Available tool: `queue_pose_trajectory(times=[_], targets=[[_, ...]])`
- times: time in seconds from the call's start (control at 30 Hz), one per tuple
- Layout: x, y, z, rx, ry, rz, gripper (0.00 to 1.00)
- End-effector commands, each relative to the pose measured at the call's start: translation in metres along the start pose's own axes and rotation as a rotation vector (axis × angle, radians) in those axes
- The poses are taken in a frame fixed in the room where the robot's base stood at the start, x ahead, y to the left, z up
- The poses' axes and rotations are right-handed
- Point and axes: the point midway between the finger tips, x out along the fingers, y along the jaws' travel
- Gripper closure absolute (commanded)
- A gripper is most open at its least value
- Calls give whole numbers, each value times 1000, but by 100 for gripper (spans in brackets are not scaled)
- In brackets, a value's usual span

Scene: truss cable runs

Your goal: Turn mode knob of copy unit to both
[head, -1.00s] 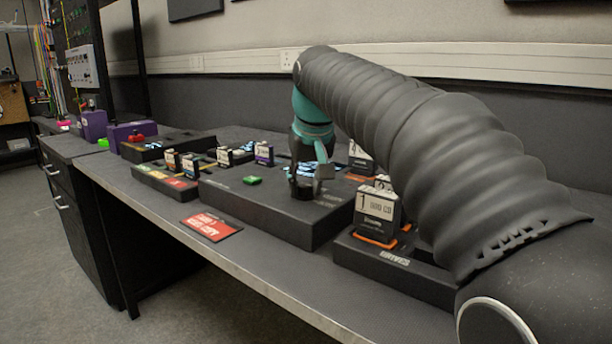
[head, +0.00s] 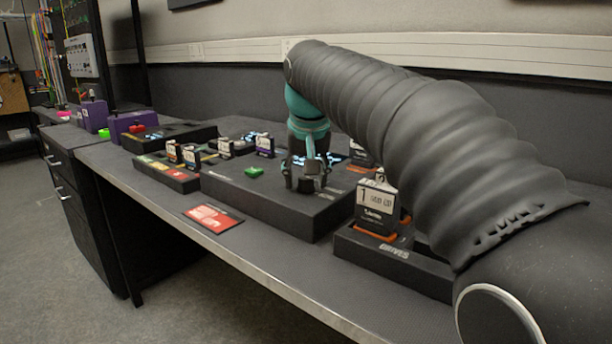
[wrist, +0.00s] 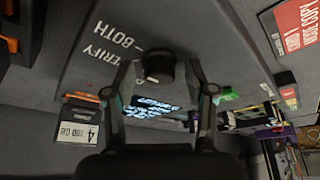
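The copy unit (head: 262,205) is a wide dark box on the bench with a lit screen. It also fills the middle of the wrist view (wrist: 185,22). Its mode knob (wrist: 160,67) is round and black in the wrist view. White labels VERIFY and BOTH (wrist: 122,34) lie up and left of the knob; another label is mostly hidden beside it. My gripper (head: 306,184) is low over the unit's front right part. In the wrist view its fingers (wrist: 163,75) are spread on either side of the knob, with visible gaps. The knob's setting cannot be told.
A green button (head: 254,171) is on the unit's top. A red card (head: 212,218) lies on the bench in front. A dark drives tray (head: 385,256) with an upright labelled drive (head: 376,207) stands close on the right. Small labelled drives stand at left.

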Motion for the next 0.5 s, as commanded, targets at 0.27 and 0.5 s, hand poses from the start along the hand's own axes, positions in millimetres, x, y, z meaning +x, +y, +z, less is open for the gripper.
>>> queue_pose_trajectory(times=[0.27, 0.5], targets=[[-1, 0, 0, 0, 3, 0, 38], [-22, 0, -1, -1, 6, -1, 38]])
